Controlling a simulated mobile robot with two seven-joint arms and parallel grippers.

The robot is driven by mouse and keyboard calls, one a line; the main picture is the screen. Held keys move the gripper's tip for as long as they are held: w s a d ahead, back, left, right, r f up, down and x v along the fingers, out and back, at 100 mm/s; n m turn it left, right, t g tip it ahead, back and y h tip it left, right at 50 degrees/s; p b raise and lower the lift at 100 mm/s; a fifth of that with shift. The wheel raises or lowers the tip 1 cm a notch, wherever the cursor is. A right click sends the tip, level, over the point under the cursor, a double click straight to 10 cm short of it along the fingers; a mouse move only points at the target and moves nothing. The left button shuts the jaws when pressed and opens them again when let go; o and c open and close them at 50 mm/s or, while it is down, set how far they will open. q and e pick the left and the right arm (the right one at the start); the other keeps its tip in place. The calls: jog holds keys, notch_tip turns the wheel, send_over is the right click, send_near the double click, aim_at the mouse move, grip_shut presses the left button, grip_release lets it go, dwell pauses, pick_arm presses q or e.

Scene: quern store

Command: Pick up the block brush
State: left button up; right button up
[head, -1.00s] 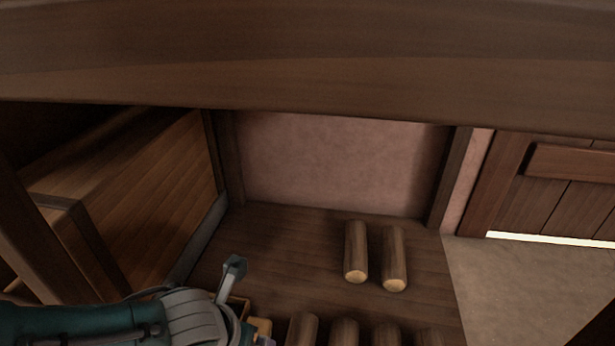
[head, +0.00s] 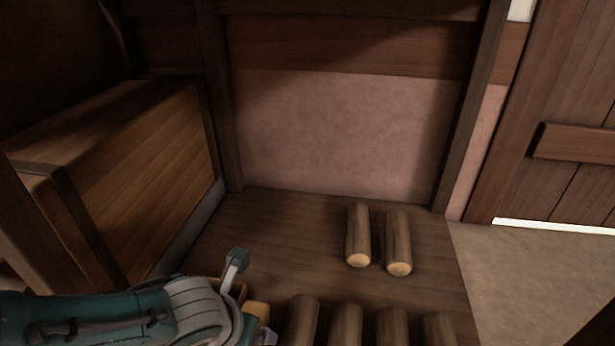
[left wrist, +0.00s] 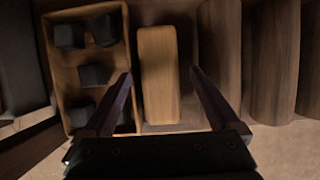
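A pale wooden block, apparently the block brush (left wrist: 158,75), lies lengthwise between the fingers of my left gripper (left wrist: 160,78) in the left wrist view. The fingers are apart, with a narrow gap showing on each side of the block. No bristles are visible. My right gripper is not in view.
A wooden tray (left wrist: 88,12) with several dark cubes stands directly left of the block. Several logs (head: 348,325) lie close on its right, and two more (head: 398,243) lie farther back. A wooden chest (head: 140,180) stands at left. The floor at right (head: 520,270) is clear.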

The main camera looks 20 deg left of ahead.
pick_arm(q)
grip_shut()
dwell(0.6)
notch_tip(320, 180, up, 18)
jog(key=p, duration=1.6)
jog(key=shift+r+p, duration=0.15)
jog(key=shift+p, duration=0.2)
jog(key=c, duration=0.6)
grip_release()
jog(key=c, duration=0.6)
jog(key=shift+c, duration=0.2)
